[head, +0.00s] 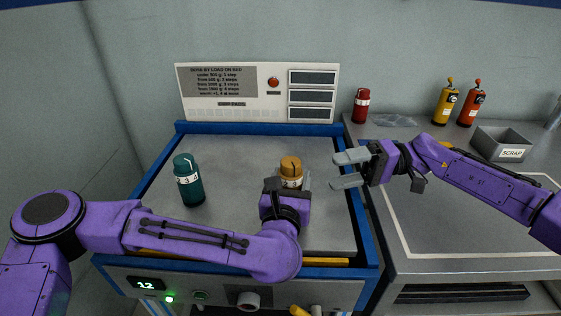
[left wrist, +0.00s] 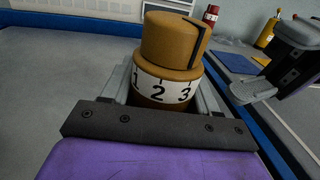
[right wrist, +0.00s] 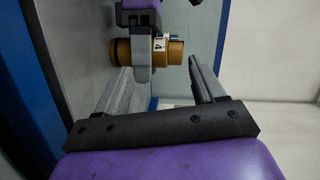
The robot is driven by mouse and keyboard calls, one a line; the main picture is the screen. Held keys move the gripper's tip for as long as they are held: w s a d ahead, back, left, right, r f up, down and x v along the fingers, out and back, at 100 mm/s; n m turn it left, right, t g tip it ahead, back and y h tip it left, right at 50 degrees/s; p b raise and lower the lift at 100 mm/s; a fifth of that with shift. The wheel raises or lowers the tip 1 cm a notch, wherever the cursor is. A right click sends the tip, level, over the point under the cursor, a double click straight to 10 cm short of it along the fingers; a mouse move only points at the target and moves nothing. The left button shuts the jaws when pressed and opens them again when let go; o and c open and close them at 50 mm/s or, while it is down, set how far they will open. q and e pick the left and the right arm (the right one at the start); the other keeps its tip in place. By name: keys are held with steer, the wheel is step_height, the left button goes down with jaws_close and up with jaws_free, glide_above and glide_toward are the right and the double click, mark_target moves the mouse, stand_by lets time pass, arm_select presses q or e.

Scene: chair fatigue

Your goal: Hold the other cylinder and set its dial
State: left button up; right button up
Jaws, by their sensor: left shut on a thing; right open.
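A brown-orange cylinder (head: 291,168) with a numbered white band stands on the grey bed of the blue-framed machine. My left gripper (head: 288,186) is shut on its lower body; the left wrist view shows the cylinder (left wrist: 172,45) with 1, 2 and 3 on the band and a dark line on its cap. My right gripper (head: 343,170) is open and empty just right of the cylinder. In the right wrist view the cylinder (right wrist: 174,51) lies beyond the open fingers, its cap toward the right. A teal cylinder (head: 189,181) with a numbered band stands at the bed's left.
A panel (head: 258,93) with a text chart, red button and dark displays stands behind the bed. The right-hand counter (head: 470,235) holds a red canister (head: 361,106), yellow and red bottles and a SCRAP bin (head: 502,144).

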mark_target(280, 171)
steer(key=a+r+n, duration=0.1)
steer(key=a+n, duration=0.3)
steer(key=n, duration=0.1)
steer(key=s+a+n+t+y, duration=0.1)
steer(key=a+n, duration=0.4)
steer(key=a+r+n, duration=0.1)
steer(key=a+n, duration=0.3)
steer(key=n, duration=0.1)
steer(key=shift+s+a+r, duration=0.15)
steer(key=shift+a+r, duration=0.05)
steer(key=shift+r, duration=0.15)
steer(key=c, duration=1)
